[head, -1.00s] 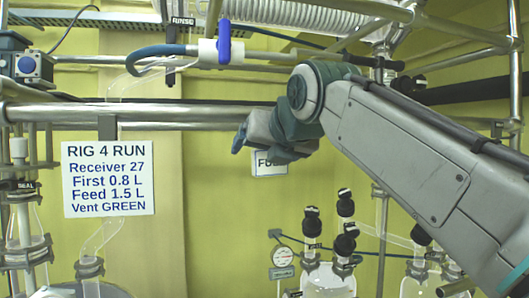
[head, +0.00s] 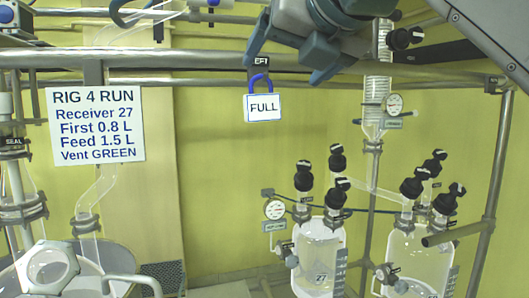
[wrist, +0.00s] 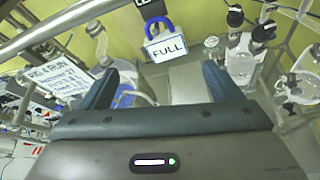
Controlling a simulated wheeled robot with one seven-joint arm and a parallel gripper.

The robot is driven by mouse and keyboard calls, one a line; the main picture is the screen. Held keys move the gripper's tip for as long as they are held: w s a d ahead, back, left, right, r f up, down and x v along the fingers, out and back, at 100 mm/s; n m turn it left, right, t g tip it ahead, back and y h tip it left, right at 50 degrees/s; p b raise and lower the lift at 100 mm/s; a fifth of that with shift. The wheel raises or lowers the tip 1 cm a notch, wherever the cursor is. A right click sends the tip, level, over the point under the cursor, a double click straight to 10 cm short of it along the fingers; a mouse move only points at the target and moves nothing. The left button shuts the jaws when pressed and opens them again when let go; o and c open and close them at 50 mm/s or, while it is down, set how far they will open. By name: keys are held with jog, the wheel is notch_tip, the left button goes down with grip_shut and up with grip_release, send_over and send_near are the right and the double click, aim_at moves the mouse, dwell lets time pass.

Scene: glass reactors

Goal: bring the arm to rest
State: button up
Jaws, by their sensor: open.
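My gripper (head: 285,60) is at the top of the head view, in front of the upper steel rail. Its two fingers are apart and nothing is between them; the open fingers also show in the wrist view (wrist: 165,85). In the wrist view the same sign (wrist: 165,47) is beyond the fingers. I cannot tell how far the gripper is from it.
The rail (head: 190,62) crosses the rig behind my gripper. A white "RIG 4 RUN" board (head: 96,125) hangs at left. Glass vessels with black caps (head: 320,250) (head: 425,250) and gauges (head: 275,210) stand at lower right.

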jog(key=w+d+f+m+g+h+b, duration=0.1)
jog(key=d+f+m+g+h, duration=0.1)
jog(key=f+m, duration=1.05)
jog(key=d+f+m+g+h+b, duration=0.1)
jog(key=d+f+m+g, duration=0.15)
jog(key=f+m, duration=0.95)
jog(key=s+d+f+m+g, duration=0.1)
jog(key=s+d+f+m, duration=0.1)
jog(key=f, duration=0.8)
jog(key=s+d+f+m+g+h+b, duration=0.1)
jog(key=s+f+m, duration=0.3)
jog(key=f, duration=0.6)
jog(key=s+d+f+m+g+b, duration=0.1)
jog(key=s+d+f+m+g, duration=0.1)
jog(key=f+m, duration=0.4)
notch_tip(320, 180, down, 5)
jog(key=shift+s+d+r+m+h, duration=0.1)
jog(key=shift+s+d+m+h, duration=0.35)
jog(key=shift+s, duration=0.6)
